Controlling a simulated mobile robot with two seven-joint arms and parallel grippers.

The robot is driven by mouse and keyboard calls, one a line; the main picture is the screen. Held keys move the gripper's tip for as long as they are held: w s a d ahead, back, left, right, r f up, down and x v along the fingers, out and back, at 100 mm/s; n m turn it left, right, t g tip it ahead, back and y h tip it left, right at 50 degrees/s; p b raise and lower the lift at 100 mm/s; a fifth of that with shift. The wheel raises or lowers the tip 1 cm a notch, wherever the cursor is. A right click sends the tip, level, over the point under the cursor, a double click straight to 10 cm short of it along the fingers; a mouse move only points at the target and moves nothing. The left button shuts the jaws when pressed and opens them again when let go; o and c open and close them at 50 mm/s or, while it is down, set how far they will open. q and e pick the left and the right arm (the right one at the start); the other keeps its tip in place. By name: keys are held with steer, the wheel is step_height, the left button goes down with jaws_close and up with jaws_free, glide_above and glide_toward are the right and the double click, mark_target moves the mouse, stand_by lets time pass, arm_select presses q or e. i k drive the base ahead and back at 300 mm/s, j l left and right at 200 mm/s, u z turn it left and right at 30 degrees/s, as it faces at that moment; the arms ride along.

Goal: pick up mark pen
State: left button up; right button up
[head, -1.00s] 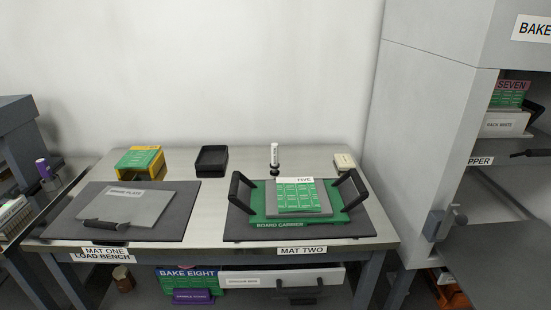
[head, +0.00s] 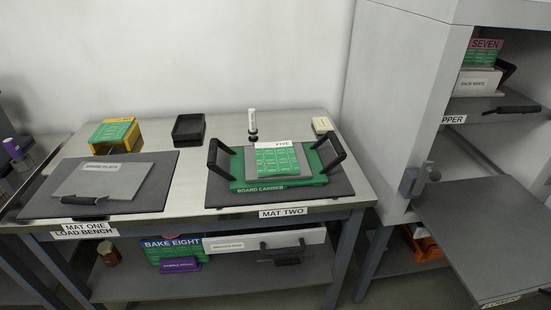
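The mark pen (head: 252,122) looks like a white upright marker with a dark lower end. It stands at the back of the load bench, behind mat two (head: 340,188). It is upright and apart from the board carrier (head: 240,184), which is in front of it. Neither of my grippers is in the head view.
The green carrier with black handles holds a board labelled FIVE. A black tray (head: 188,128), a yellow-green box (head: 112,132) and a pale block (head: 322,125) stand along the back. A grey plate (head: 102,178) lies on mat one.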

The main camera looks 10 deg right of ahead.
mark_target(253, 130)
steer(key=i+l+u, duration=0.2)
steer(key=u, duration=0.2)
steer(key=i+l+u, duration=0.15)
steer(key=l+u, duration=0.15)
steer(key=u, duration=0.15)
